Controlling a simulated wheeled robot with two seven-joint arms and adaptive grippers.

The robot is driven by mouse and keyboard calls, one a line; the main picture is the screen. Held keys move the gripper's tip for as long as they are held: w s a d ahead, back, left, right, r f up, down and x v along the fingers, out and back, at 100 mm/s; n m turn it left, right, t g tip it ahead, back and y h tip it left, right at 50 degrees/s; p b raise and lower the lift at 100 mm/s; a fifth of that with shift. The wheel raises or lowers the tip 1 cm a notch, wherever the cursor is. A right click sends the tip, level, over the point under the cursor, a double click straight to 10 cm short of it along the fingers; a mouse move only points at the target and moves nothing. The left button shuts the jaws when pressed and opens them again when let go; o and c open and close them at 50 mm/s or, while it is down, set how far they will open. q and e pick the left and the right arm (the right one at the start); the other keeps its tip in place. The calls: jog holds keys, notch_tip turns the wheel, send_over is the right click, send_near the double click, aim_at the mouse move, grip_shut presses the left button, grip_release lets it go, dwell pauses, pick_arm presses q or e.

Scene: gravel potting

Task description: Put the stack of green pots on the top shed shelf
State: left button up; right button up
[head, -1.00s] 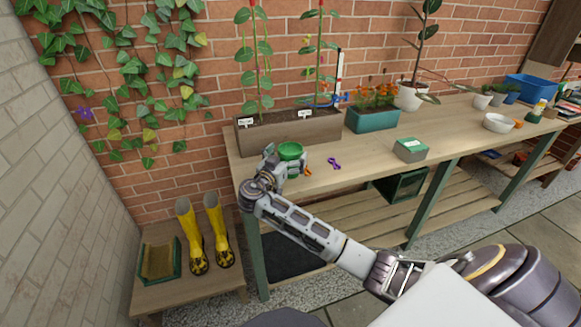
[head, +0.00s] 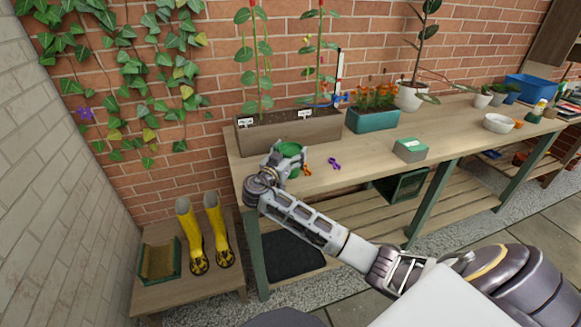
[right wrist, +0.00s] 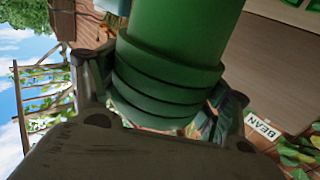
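The stack of green pots (head: 291,149) stands at the left end of the potting bench, in front of the long planter. In the right wrist view, the stack (right wrist: 165,75) fills the space between my fingers, with several rims showing. My left gripper is out of view.
The long planter (head: 290,130) with bean plants is close behind the stack. Yellow boots (head: 190,235) stand lower left.

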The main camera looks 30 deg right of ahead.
jog(key=c, duration=0.6)
jog(key=shift+r, duration=0.1)
jog(key=shift+c, duration=0.2)
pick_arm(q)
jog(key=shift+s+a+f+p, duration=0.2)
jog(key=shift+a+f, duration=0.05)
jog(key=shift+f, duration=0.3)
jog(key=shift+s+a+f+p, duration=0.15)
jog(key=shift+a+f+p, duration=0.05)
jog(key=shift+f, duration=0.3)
pick_arm(e)
notch_tip(320, 180, up, 10)
